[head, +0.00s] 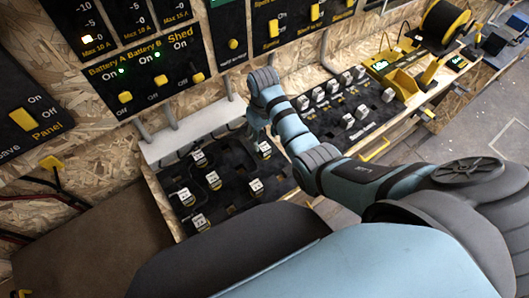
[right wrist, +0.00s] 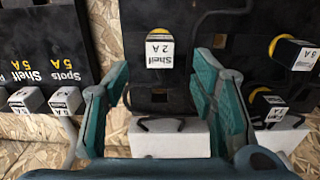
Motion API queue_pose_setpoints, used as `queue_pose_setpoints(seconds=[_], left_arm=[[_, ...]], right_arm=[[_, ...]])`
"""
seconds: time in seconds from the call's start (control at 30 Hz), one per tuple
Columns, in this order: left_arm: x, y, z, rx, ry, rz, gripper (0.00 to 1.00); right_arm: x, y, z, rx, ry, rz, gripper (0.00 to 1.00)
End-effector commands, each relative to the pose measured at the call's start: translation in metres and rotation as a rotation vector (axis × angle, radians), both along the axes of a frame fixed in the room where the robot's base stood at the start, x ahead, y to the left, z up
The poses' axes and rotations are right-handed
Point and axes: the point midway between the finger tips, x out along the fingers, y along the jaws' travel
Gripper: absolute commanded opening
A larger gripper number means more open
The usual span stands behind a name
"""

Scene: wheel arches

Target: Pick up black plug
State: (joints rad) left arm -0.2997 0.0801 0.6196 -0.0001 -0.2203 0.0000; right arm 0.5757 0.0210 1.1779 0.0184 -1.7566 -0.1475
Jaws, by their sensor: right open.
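Several black plugs with white label faces sit on a dark panel (head: 231,202) in the head view, among them one nearest my gripper (head: 264,149), one at the left (head: 186,197) and one in front (head: 200,221). My right gripper (head: 257,128) is above the panel's back right part, pointing down. In the right wrist view, my right gripper (right wrist: 165,78) is open, with its teal fingers apart. A plug labelled "Shelf 2 A" (right wrist: 159,48) shows between and beyond the fingertips, apart from them. My left gripper is not in view.
A white ledge (head: 190,133) runs behind the panel, under a wall of black switch boards (head: 150,70). A second dark panel (head: 345,110) with several plugs lies to the right. A yellow-black reel (head: 443,22) stands farther right. Other labelled plugs (right wrist: 300,54) flank the gripper.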

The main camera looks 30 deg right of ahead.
Motion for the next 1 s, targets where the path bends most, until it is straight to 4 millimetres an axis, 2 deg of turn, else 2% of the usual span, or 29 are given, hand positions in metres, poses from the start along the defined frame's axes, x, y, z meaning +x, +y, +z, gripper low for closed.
queue_pose_setpoints(seconds=[0.03,0.17,0.37,0.6,0.67,0.93,1.0], left_arm=[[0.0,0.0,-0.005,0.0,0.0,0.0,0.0],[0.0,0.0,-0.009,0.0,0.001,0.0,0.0],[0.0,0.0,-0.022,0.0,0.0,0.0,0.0],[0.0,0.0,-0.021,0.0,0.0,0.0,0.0],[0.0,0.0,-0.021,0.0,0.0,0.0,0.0],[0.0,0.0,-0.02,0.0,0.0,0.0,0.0],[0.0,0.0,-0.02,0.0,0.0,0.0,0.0]], right_arm=[[0.0,0.0,-0.011,0.0,0.001,0.0,0.52],[-0.001,0.0,-0.026,0.0,0.0,0.0,0.52],[-0.003,0.0,-0.065,-0.001,-0.001,0.0,0.52],[-0.003,0.0,-0.068,-0.001,-0.003,0.0,0.52],[-0.003,0.0,-0.067,-0.001,-0.003,0.0,0.44],[-0.003,0.0,-0.067,-0.001,-0.003,0.0,0.0],[-0.003,0.0,-0.067,-0.001,-0.003,0.0,0.0]])
